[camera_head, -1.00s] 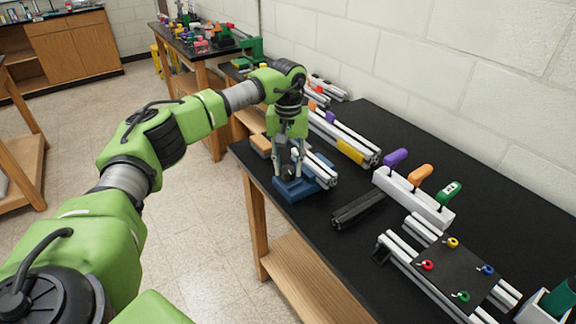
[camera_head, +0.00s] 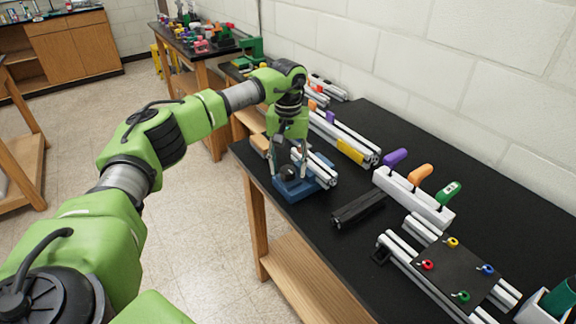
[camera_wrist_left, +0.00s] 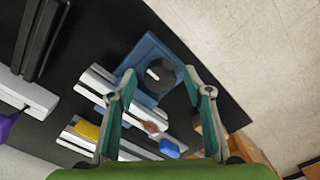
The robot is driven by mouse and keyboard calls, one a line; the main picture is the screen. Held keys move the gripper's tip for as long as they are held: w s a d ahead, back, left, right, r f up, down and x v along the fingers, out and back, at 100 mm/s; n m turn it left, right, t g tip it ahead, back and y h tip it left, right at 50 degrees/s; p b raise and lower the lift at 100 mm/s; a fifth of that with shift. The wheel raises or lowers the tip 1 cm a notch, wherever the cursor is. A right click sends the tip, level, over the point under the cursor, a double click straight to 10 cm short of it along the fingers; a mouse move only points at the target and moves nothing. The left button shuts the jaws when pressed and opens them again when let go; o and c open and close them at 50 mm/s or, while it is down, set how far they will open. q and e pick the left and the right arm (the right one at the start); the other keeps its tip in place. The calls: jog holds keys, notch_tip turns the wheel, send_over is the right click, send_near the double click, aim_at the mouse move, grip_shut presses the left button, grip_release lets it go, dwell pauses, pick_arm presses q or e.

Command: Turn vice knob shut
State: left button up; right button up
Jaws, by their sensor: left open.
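The blue vice (camera_head: 297,190) stands near the left end of the black bench and also shows in the left wrist view (camera_wrist_left: 146,50). Its dark round knob (camera_head: 287,173) faces up towards my left gripper (camera_head: 288,172). In the left wrist view the knob (camera_wrist_left: 162,78) shows between the two spread fingers of that gripper (camera_wrist_left: 160,73). The gripper is open, pointing down, with one finger on each side of the knob; I cannot tell whether either finger touches it. Silver extrusion bars (camera_head: 321,168) lie at the vice. My right gripper is not in view.
A black bar (camera_head: 358,209) lies right of the vice. More extrusions with a yellow block (camera_head: 350,151) lie behind. An orange-tan block (camera_head: 260,146) sits left of the gripper.

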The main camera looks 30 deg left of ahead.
aim_at(288, 169)
pick_arm(q)
jog(key=shift+r, duration=0.1)
notch_tip(288, 169, up, 12)
dwell(0.5)
